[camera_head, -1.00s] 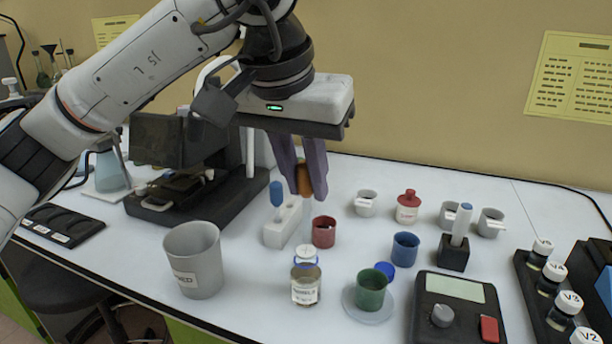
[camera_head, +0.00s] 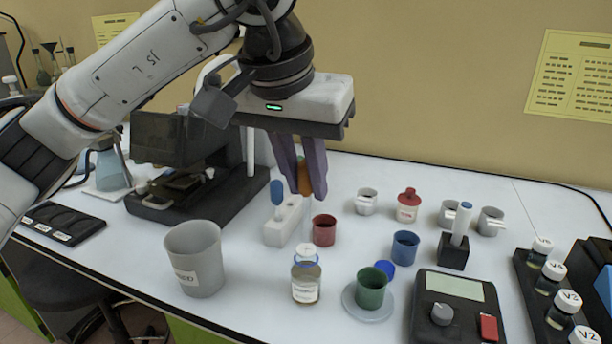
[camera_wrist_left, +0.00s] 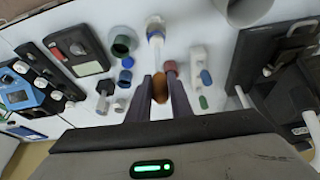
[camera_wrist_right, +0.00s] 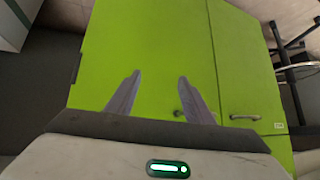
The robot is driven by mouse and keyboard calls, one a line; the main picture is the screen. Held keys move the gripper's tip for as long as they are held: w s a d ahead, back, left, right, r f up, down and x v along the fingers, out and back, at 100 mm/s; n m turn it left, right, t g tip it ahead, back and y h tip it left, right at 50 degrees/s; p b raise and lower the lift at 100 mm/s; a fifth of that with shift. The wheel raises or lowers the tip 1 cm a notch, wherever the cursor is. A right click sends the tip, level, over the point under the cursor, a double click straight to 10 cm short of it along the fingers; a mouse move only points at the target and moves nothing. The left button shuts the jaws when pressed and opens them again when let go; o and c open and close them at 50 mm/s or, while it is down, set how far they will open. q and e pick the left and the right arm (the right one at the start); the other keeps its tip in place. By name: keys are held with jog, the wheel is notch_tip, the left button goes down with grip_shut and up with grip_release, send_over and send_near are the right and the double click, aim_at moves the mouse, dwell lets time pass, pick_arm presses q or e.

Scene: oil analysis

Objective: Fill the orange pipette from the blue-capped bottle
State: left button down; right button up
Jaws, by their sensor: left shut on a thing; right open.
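My left gripper (camera_head: 305,190) is shut on the bulb of the orange pipette (camera_wrist_left: 160,88) and holds it upright above the bench. The clear stem hangs down towards the small bottle (camera_head: 306,284), which has a pale label, amber liquid and blue at its neck. The stem's lower end meets the bottle mouth in the head view; how deep the tip sits cannot be told. The bottle also shows in the left wrist view (camera_wrist_left: 155,28). A loose blue cap (camera_head: 384,271) lies to its right. My right gripper (camera_wrist_right: 152,95) is open and empty, facing green cabinet doors.
A grey beaker (camera_head: 194,262) stands left of the bottle, and a green cup (camera_head: 371,290) on a saucer stands right. A red cup (camera_head: 324,230), a blue cup (camera_head: 405,246) and a white holder (camera_head: 283,222) are close behind. A dark meter (camera_head: 460,308) is at front right.

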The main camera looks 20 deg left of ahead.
aim_at(305, 224)
pick_arm(q)
jog(key=shift+f, duration=0.2)
jog(key=shift+f+b, duration=0.7)
jog(key=shift+f, duration=0.15)
jog(key=shift+f, duration=0.2)
dwell(0.3)
jog(key=shift+f+b, duration=2)
jog(key=shift+f, duration=0.8)
jog(key=shift+f, duration=0.1)
jog(key=c, duration=2.2)
grip_release()
jog(key=shift+o, duration=0.2)
